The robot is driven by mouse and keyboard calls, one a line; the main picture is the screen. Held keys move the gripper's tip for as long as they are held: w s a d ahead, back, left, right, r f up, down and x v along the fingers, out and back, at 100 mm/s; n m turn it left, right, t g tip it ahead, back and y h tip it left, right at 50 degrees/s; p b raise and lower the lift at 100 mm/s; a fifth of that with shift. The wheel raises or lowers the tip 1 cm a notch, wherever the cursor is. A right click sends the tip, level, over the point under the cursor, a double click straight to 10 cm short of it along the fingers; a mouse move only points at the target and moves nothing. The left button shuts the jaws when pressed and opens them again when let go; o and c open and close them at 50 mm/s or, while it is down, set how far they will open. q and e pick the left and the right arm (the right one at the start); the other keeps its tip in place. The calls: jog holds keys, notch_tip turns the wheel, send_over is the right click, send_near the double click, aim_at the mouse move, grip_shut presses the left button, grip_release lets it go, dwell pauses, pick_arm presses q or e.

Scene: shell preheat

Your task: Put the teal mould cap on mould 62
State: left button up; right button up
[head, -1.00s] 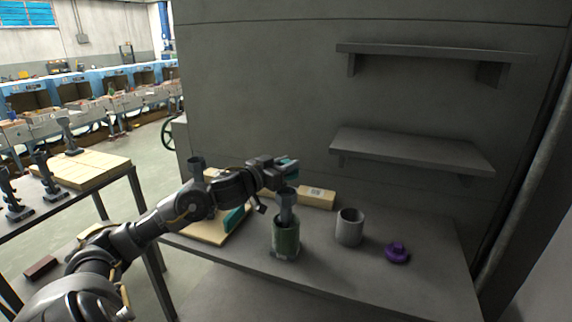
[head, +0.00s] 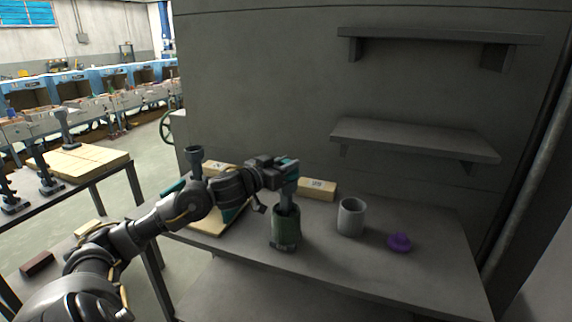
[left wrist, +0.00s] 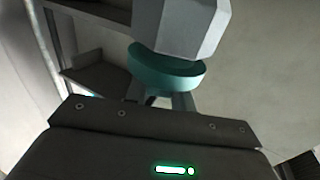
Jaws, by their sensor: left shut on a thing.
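My left gripper (head: 275,168) is shut on the teal mould cap (head: 290,163), which shows as a small teal patch at the jaws. In the left wrist view the cap is a teal disc (left wrist: 165,75), partly covered by a pale grey faceted block (left wrist: 183,22). In the head view a grey upright piece (head: 290,188) stands just below the jaws and runs down into a dark green pot (head: 285,232); I cannot tell whether the cap touches it. No number 62 is readable, so I cannot tell which thing is mould 62. My right gripper is not in view.
A grey open cup (head: 351,218) and a purple knobbed cap (head: 399,242) stand to the right on the table (head: 390,285). A labelled wooden block (head: 318,189) lies behind. Another grey flanged piece (head: 194,158) stands behind my arm. Two shelves (head: 415,141) jut from the wall.

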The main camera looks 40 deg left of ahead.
pick_arm(q)
jog(key=shift+p, duration=0.3)
dwell(0.6)
jog(key=shift+p, duration=0.35)
jog(key=shift+f, duration=0.1)
dwell(0.4)
jog(key=shift+f+b, duration=0.4)
jog(key=shift+f, duration=0.1)
jog(key=o, duration=0.7)
jog(key=shift+s, duration=0.1)
